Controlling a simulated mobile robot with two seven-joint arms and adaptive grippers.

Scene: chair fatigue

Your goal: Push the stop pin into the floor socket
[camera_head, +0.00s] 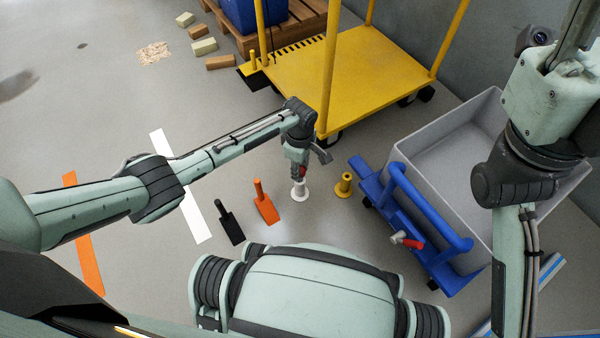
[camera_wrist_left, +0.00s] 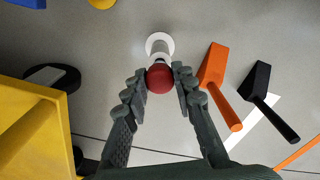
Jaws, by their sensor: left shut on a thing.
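The stop pin has a round red knob (camera_wrist_left: 159,79) and a pale shaft. The pin stands about upright over the white floor socket (camera_head: 299,191), which shows as a white ring (camera_wrist_left: 160,42) around the shaft's lower end in the wrist view. How deep the shaft sits is hidden. My right arm comes in at the right; its gripper is out of view.
An orange wedge (camera_head: 265,204) and a black wedge (camera_head: 229,224) lie left of the socket. A yellow post (camera_head: 344,185) stands to its right. A blue-framed cart (camera_head: 405,205) with a grey bin (camera_head: 445,140) and a yellow trolley (camera_head: 350,70) stand nearby.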

